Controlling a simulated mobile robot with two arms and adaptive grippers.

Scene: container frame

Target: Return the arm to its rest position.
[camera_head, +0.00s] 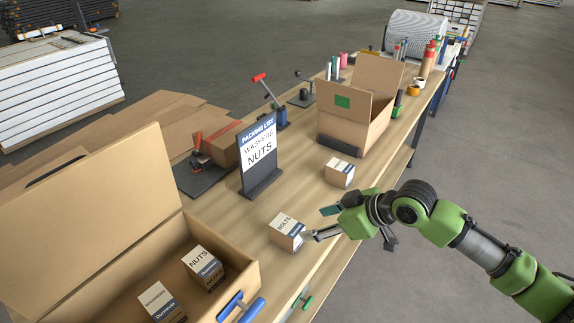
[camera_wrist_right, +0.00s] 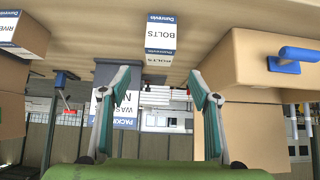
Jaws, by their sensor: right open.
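My right gripper (camera_head: 320,222) is open and empty, its fingers spread beside a small BOLTS box (camera_head: 286,232) on the workbench. The right wrist view also shows the open gripper (camera_wrist_right: 160,78), with the BOLTS box (camera_wrist_right: 161,38) beyond the fingertips. In the head view one fingertip is close to the box; I cannot tell whether it touches. My right arm (camera_head: 450,225) reaches in from the right, over the bench's front edge. My left gripper is not in view.
A packing list sign (camera_head: 258,150) reads washers and nuts. An open carton (camera_head: 90,230) holds a NUTS box (camera_head: 203,268) and another box (camera_head: 160,302). A small box (camera_head: 340,172) and an open cardboard box (camera_head: 350,135) stand farther along. The floor at right is clear.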

